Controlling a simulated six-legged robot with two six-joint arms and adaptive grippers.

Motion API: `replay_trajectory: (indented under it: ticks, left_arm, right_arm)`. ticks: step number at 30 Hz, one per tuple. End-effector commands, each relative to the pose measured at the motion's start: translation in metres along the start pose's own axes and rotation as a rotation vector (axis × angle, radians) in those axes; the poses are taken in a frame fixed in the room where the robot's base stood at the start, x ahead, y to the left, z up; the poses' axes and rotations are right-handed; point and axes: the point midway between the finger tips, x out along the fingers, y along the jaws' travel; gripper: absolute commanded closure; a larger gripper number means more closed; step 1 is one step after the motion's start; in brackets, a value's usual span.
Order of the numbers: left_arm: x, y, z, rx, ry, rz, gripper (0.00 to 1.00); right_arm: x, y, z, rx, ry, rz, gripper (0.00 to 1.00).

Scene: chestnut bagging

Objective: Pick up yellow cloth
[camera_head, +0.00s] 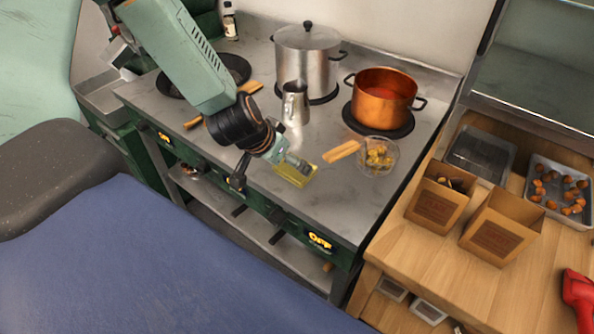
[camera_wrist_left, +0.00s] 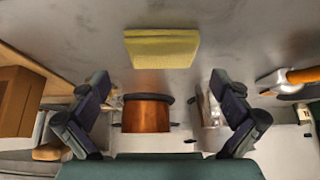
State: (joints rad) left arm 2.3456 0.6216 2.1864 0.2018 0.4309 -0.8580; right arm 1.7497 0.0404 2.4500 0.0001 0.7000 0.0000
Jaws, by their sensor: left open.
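The yellow cloth (camera_head: 297,171) lies on the grey stove top near its front edge, above the control panel. My left gripper (camera_head: 268,168) hangs just beside the cloth, to its left in the head view. In the left wrist view the cloth (camera_wrist_left: 162,48) is a flat, folded-looking block beyond the fingertips, centred between the two fingers. The left gripper (camera_wrist_left: 160,88) is spread open with nothing between its fingers. It appears apart from the cloth. My right gripper is not in view.
A copper pot (camera_head: 383,98), steel pot (camera_head: 307,60) and metal jug (camera_head: 295,104) stand behind the cloth. A glass bowl (camera_head: 379,157) and wooden pieces (camera_head: 341,151) lie to its right. Cardboard boxes (camera_head: 500,230) and a chestnut tray (camera_head: 533,182) are on the wooden table.

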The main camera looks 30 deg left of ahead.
Motion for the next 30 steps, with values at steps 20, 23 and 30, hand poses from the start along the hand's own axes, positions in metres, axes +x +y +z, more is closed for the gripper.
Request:
replay_trajectory:
  ticks: [20,23,30]
  left_arm:
    - [0.048,0.002,0.000,0.001,-0.001,0.000,0.00]
    - [0.048,0.002,0.000,0.001,0.000,0.000,0.03]
    - [0.048,0.002,0.000,0.001,0.000,0.000,0.23]
  right_arm:
    - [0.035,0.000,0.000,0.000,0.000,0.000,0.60]
    - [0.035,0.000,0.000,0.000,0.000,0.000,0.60]
    - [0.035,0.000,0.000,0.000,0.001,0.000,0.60]
